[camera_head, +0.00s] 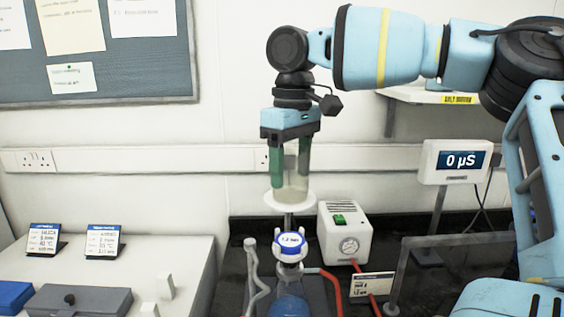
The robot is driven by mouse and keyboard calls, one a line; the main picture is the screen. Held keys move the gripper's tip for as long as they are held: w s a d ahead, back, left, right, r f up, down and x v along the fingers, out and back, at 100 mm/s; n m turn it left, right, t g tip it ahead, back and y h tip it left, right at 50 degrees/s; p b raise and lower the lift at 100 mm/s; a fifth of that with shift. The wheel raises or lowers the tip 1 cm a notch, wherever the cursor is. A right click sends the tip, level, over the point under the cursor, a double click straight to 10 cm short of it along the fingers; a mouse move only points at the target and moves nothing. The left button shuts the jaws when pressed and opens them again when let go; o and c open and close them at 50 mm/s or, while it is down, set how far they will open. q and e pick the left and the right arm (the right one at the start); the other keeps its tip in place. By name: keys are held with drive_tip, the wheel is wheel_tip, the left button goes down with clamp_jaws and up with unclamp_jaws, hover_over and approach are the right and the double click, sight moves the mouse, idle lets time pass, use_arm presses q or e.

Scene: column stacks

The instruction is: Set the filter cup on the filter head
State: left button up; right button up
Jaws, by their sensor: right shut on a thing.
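The filter cup (296,180) is a clear, pale cylinder, with a white disc (290,203) at its lower end. My right gripper (290,165) points down and is shut on the cup, with a green finger on its left side. The filter head (290,246), with a blue-rimmed white top marked 1.2, sits on a bluish flask (290,306) below. The cup appears upright and above the head, with a short dark stem showing between them. Whether that stem belongs to the cup is unclear. My left gripper is not in view.
A white pump box (345,236) with a gauge stands right of the head, with red tubing (335,287) nearby. A grey clamp or tube (255,275) stands left. A meter (455,161) reads 0 µS at right. A pale bench with small cards (44,239) lies left.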

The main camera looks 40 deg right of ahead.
sight(292, 204)
drive_tip(key=shift+s+f, duration=0.15)
drive_tip(key=shift+s, duration=0.1)
wheel_tip(292, 204, down, 2)
drive_tip(key=shift+w, duration=0.15)
drive_tip(key=shift+f+b, duration=0.45)
drive_tip(key=shift+f, duration=0.55)
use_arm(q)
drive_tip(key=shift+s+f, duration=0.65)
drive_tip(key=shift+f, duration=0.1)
use_arm(e)
drive_tip(key=shift+f, duration=0.1)
drive_tip(key=shift+f, duration=0.2)
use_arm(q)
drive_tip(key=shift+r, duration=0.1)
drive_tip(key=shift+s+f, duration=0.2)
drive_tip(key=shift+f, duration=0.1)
use_arm(e)
drive_tip(key=shift+f, duration=1.4)
idle(1.0)
